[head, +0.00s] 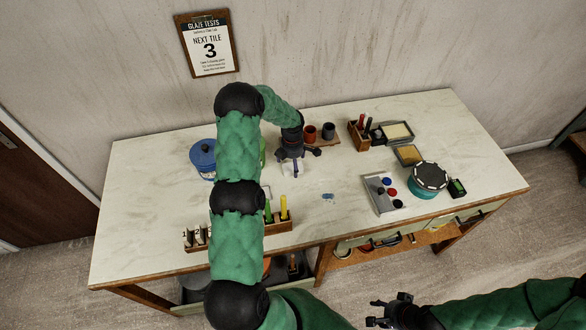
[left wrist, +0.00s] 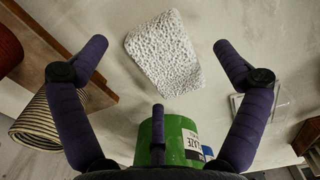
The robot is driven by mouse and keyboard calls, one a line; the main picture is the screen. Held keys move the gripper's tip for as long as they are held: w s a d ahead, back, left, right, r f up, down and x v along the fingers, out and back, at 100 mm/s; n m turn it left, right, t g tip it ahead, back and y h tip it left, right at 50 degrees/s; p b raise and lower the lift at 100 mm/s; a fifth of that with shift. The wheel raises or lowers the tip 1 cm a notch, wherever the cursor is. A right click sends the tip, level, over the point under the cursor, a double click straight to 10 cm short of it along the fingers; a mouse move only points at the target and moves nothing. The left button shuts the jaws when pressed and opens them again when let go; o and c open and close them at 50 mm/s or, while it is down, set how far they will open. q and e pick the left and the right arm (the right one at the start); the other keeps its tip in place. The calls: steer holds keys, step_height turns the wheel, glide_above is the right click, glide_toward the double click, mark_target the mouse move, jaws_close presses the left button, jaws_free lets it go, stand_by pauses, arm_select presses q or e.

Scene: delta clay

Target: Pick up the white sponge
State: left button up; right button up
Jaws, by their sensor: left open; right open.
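The white sponge (left wrist: 165,52) is a pitted, rounded block lying on the pale tabletop in the left wrist view, near the top between my fingers. In the head view a small part of the white sponge (head: 289,169) shows below my left gripper (head: 298,160); the rest is hidden by it. My left gripper is open, with its fingers spread to either side of the sponge in the left wrist view (left wrist: 158,48). The sponge is not held. My right gripper (head: 384,313) is open and empty in front of the table, low in the head view.
A green labelled container (left wrist: 172,140) stands close beneath my left gripper. A blue lidded pot (head: 203,158) is left of my arm. A rack with yellow and green handles (head: 282,222) is at the front. A button panel (head: 384,196) and teal pot (head: 424,190) stand right.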

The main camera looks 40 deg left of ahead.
arm_select(q)
steer(key=c, duration=1)
steer(key=shift+c, duration=0.2)
steer(key=shift+r, duration=0.1)
steer(key=shift+r, duration=0.5)
step_height(320, 180, up, 3)
steer(key=shift+w+d+f, duration=0.15)
steer(key=shift+f, duration=0.05)
steer(key=d+r+b, duration=0.1)
steer(key=d+r, duration=0.8)
steer(key=d, duration=0.4)
steer(key=shift+w+d+r, duration=0.15)
steer(key=shift+w+d, duration=0.15)
steer(key=shift+w, duration=0.15)
steer(key=shift+r, duration=0.1)
steer(key=shift+c, duration=0.4)
